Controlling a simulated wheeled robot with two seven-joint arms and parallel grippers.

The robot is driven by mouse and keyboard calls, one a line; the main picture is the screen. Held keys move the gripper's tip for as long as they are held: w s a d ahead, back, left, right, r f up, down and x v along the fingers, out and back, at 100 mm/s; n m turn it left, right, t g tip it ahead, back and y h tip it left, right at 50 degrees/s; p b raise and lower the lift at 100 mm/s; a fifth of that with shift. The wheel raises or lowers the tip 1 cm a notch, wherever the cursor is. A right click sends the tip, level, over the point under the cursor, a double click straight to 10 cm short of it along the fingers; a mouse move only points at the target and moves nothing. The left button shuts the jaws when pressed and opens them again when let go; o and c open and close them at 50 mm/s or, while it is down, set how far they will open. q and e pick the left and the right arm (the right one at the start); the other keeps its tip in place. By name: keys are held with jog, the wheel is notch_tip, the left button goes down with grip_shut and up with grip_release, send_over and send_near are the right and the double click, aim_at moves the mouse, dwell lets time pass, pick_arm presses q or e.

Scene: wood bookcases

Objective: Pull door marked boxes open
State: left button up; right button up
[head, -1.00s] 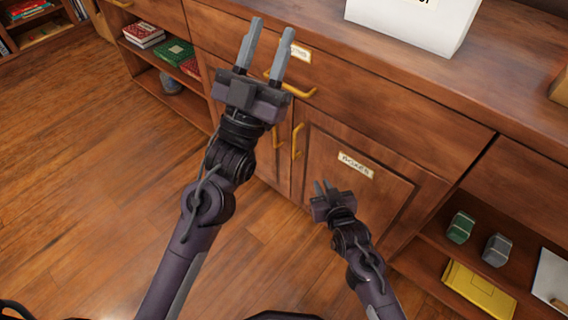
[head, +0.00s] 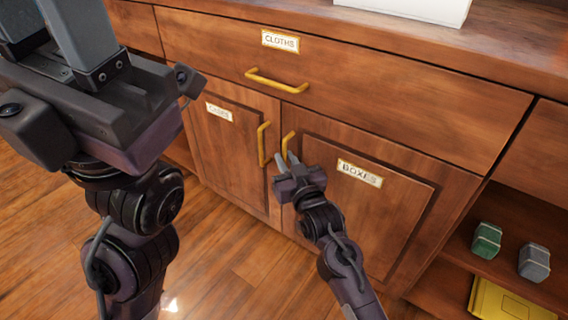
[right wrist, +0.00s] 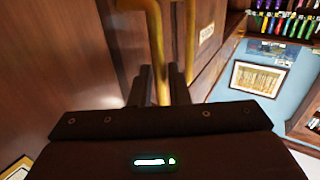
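The wooden door marked BOXES (head: 395,215) is closed in the head view, with a white label and a gold vertical handle (head: 288,143) near its left edge. My right gripper (head: 286,160) is at that handle, fingers pointing to the cabinet. In the right wrist view a gold bar (right wrist: 157,45) runs down between the two dark fingers, which stand apart; whether they touch it I cannot tell. My left gripper (head: 52,25) is large and close at the upper left, fingers apart and empty, tips cut off by the frame.
A second door (head: 225,150) with its own gold handle (head: 263,145) is just left. Above is a drawer marked CLOTHS (head: 340,75) with a gold handle. Open shelves at right hold a green block (head: 487,241) and a grey block (head: 534,262). Bare floor lies in front.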

jog(key=shift+w+a, duration=0.25)
jog(key=shift+w, duration=0.45)
grip_shut()
jog(key=shift+s, duration=0.1)
